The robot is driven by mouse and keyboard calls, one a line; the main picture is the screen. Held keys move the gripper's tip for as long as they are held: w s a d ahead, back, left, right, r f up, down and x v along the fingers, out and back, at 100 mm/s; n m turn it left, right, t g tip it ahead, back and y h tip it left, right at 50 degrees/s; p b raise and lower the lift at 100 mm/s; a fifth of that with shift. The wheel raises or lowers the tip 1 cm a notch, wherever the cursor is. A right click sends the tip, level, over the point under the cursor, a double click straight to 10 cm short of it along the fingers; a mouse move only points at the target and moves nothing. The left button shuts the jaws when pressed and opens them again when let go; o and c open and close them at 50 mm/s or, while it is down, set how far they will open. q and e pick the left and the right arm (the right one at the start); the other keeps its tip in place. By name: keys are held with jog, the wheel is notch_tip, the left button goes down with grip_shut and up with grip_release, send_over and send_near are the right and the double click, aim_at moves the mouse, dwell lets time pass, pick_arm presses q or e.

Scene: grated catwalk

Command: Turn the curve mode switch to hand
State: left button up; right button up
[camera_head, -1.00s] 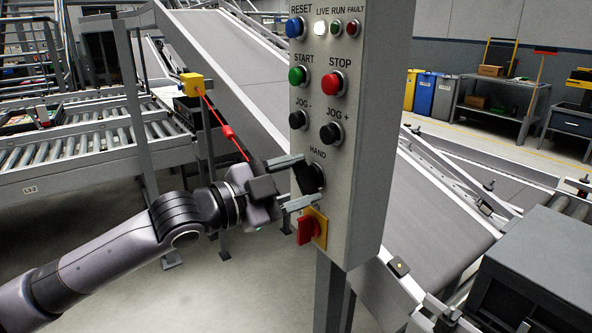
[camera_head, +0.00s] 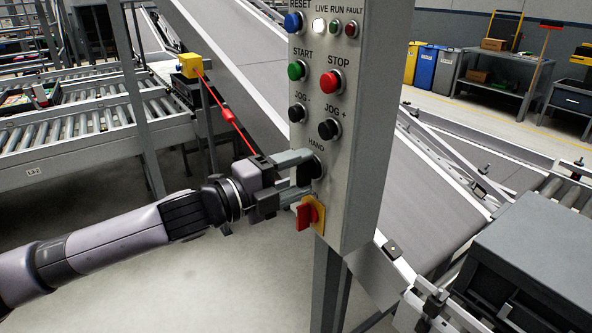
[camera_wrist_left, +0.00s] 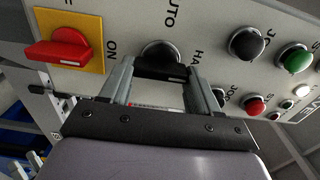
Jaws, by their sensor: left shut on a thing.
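The curve mode switch is a black handle (camera_head: 308,170) on the grey control panel, just below the "HAND" lettering in the head view. My left gripper (camera_head: 307,172) comes in from the left and is shut on this handle. The wrist view shows the handle (camera_wrist_left: 161,70) between the two fingertips (camera_wrist_left: 159,75). The handle lies across the picture there, with a small white mark near its right end, on the side of the partly hidden "HAND" lettering. "AUTO" reads above the switch in that view. The fingers hide parts of the switch. My right gripper is not in view.
A red rotary switch on a yellow plate (camera_head: 309,217) sits just below, close to the lower finger. Black jog buttons (camera_head: 329,130) and the green start button (camera_head: 297,70) are above. A sloping conveyor (camera_head: 430,185) runs behind the panel. Floor at lower left is clear.

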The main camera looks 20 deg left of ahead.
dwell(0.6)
pick_arm(q)
jog(key=o, duration=1.1)
jog(key=shift+c, duration=0.2)
jog(key=shift+s+a+f, duration=0.1)
jog(key=shift+s+a, duration=0.1)
jog(key=shift+s, duration=0.05)
jog(key=b+v, duration=0.2)
jog(key=v, duration=0.4)
jog(key=shift+s, duration=0.2)
jog(key=shift+a, duration=0.1)
